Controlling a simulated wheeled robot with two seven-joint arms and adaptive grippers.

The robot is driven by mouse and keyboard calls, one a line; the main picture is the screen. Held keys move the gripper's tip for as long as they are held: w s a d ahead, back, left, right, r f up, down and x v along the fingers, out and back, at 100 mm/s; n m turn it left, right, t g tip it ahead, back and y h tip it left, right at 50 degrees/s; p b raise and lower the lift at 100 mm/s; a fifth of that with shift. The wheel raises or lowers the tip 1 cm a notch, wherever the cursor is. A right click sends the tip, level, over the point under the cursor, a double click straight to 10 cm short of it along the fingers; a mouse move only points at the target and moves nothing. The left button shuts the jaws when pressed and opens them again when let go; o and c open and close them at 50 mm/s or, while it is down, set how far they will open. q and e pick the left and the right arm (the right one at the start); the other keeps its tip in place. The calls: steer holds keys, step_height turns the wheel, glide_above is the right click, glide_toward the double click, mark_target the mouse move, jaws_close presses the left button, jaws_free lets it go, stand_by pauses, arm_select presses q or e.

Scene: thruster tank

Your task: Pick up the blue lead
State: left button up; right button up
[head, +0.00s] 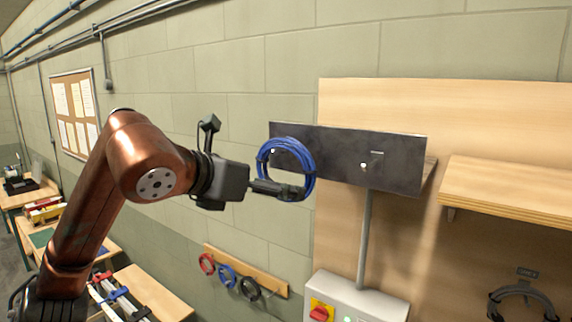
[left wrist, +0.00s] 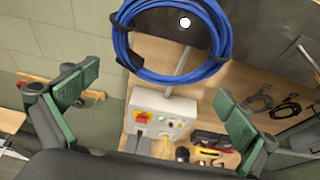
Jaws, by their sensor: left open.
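The blue lead (head: 311,165) is a coiled loop in front of the dark metal plate on the wooden wall panel. It also shows in the left wrist view (left wrist: 137,62), at the top between and beyond my fingers, where its top edge is cut off. My left gripper (head: 300,191) reaches in from the left and overlaps the coil's lower part in the head view. In the left wrist view the left gripper (left wrist: 160,108) has its two green-padded fingers wide apart, with nothing between the pads. My right gripper is in neither view.
The dark plate (head: 400,162) sticks out from the panel with a bright peg. A control box (head: 352,298) with a red switch sits below on a conduit. A wooden shelf (head: 510,190) is at right. A low rail (head: 246,270) holds red, blue and black coils.

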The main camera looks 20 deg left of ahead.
arm_select(q)
steer(key=p+x, duration=0.1)
steer(key=x, duration=0.1)
steer(key=p+x, duration=0.2)
steer(key=x, duration=0.1)
steer(key=shift+d+r, duration=0.15)
steer(key=shift+d, duration=0.1)
steer(key=shift+w+f, duration=0.2)
steer(key=shift+w, duration=0.05)
steer(key=shift+s, duration=0.1)
steer(key=shift+c, duration=0.4)
steer(key=shift+c, duration=0.8)
steer(key=c, duration=0.6)
steer(key=shift+c, duration=0.6)
steer(key=shift+r, duration=0.1)
